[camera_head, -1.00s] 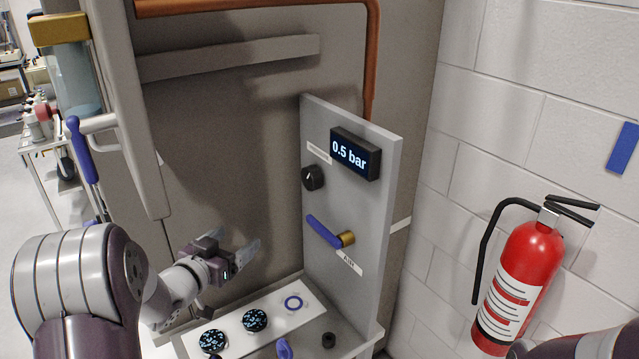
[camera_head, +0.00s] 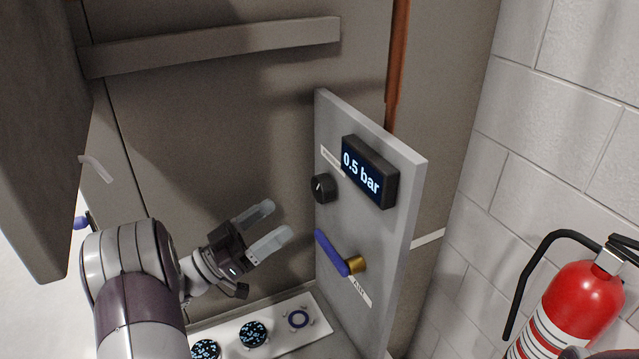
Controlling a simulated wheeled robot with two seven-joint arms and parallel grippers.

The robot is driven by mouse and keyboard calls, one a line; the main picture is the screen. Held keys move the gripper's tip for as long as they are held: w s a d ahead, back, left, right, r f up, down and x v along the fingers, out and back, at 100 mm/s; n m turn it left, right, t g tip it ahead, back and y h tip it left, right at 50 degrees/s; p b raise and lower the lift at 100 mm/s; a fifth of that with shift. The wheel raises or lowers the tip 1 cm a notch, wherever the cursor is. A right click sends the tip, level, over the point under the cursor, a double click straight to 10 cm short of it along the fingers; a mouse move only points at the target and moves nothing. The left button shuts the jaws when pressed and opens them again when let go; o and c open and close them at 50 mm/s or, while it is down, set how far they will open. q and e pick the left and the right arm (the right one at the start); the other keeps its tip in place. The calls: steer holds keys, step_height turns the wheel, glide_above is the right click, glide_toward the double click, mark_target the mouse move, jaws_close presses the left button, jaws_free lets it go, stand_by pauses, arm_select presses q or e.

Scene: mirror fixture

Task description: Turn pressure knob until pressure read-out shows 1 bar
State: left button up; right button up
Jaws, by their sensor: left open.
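The black pressure knob (camera_head: 323,188) sits on the upright grey panel (camera_head: 398,235), with a small white mark on its face. The pressure read-out (camera_head: 369,172) beside it, up and to the right, shows 0.5 bar. My left gripper (camera_head: 279,223) is open and empty, with its fingers pointing at the panel. It is left of the knob and a little below it in the picture, apart from it. My right gripper is not in view.
A blue-handled valve (camera_head: 332,252) with a brass stem sticks out of the panel below the knob. A white strip (camera_head: 277,329) with round black dials lies below my left gripper. A red fire extinguisher (camera_head: 570,305) stands by the brick wall at right.

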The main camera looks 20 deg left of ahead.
mark_target(316, 191)
arm_select(q)
steer(key=p+x, duration=0.3)
steer(key=x, duration=0.6)
steer(key=shift+w, duration=0.15)
steer(key=shift+w+d, duration=0.1)
steer(key=shift+d, duration=0.1)
steer(key=shift+r, duration=0.15)
steer(key=shift+w, duration=0.1)
steer(key=shift+c, duration=0.6)
steer(key=c, duration=0.9)
